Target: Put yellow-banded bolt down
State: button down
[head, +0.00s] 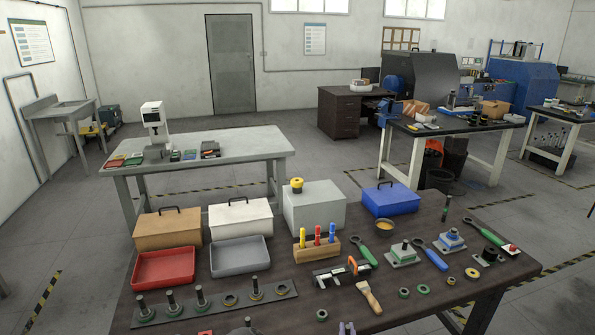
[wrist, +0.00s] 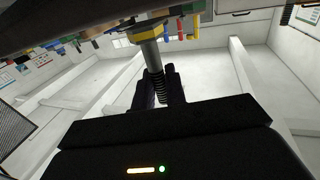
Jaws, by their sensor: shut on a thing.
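My gripper (wrist: 158,84) shows in the wrist view, its dark fingers shut on the threaded end of a grey bolt. This yellow-banded bolt (wrist: 153,55) has its wide head, with the yellow band, toward the top of the picture. The dark table edge lies behind the head; I cannot tell whether they touch. I cannot make out my gripper or the held bolt in the head view. There, a long dark rack plate (head: 213,304) at the table's front left carries several upright bolts with green bases and one bolt with a yellowish base (head: 255,289).
The dark table (head: 330,281) is crowded. A red tray (head: 164,268), a grey tray (head: 240,257) and a block of coloured markers (head: 317,249) stand behind the rack.

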jog(key=shift+s+d+f, duration=0.45)
jog(key=shift+s+d, duration=0.3)
jog(key=shift+s, duration=0.1)
jog(key=s+f, duration=0.4)
jog(key=f, duration=0.1)
jog(key=shift+s+f, duration=0.15)
jog(key=shift+f, duration=0.1)
dwell(1.7)
